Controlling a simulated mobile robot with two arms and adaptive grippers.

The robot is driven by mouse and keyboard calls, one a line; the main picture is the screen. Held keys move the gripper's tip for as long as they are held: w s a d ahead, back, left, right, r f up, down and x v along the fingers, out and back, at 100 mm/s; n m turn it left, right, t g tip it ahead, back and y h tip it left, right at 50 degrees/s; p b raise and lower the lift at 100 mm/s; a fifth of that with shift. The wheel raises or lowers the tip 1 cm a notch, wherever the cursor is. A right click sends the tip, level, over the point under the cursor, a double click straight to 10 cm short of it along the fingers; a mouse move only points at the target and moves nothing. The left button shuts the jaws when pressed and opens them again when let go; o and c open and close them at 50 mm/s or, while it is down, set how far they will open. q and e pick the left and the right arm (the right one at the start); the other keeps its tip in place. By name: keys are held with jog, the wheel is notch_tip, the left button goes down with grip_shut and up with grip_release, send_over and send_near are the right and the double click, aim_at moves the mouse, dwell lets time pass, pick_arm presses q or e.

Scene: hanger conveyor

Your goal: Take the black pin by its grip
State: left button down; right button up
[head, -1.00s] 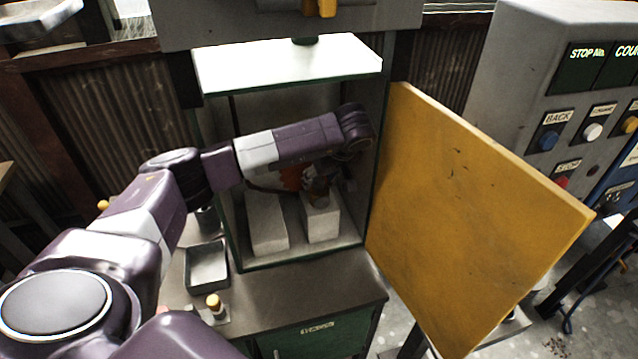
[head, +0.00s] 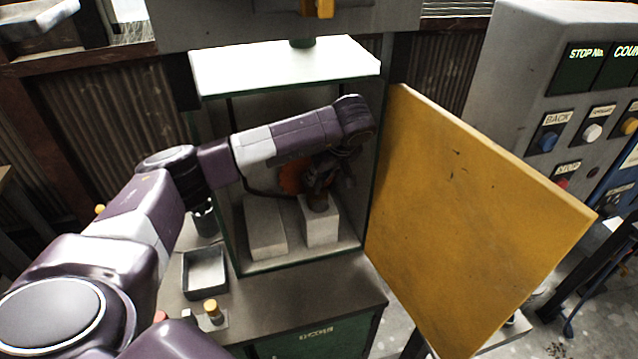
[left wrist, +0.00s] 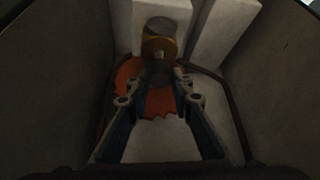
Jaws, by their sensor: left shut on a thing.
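My left gripper (head: 319,188) reaches into the open cabinet and points down at the right one of two pale blocks (head: 320,228). In the left wrist view its fingers (left wrist: 160,82) are closed about the dark shaft of the black pin (left wrist: 160,72). An orange-brown collar (left wrist: 160,47) and a dark grey round end (left wrist: 161,27) show beyond the fingertips, close to the block. In the head view the pin is mostly hidden by the gripper and shadow. I cannot tell whether it touches the block. My right gripper is not in view.
The cabinet (head: 243,264) has close side walls. A ragged orange disc (left wrist: 131,76) lies behind the fingers. The left pale block (head: 265,232) stands beside. A yellow door (head: 470,210) is open at right. A grey tray (head: 205,272) and a yellow-topped button (head: 212,306) are in front.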

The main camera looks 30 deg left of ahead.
aim_at(320, 179)
pick_arm(q)
notch_tip(320, 179, up, 5)
jog(key=shift+f+b, duration=0.1)
jog(key=shift+b, duration=0.7)
jog(key=s+b, duration=0.3)
jog(key=s, duration=1.5)
jog(key=shift+a, duration=0.15)
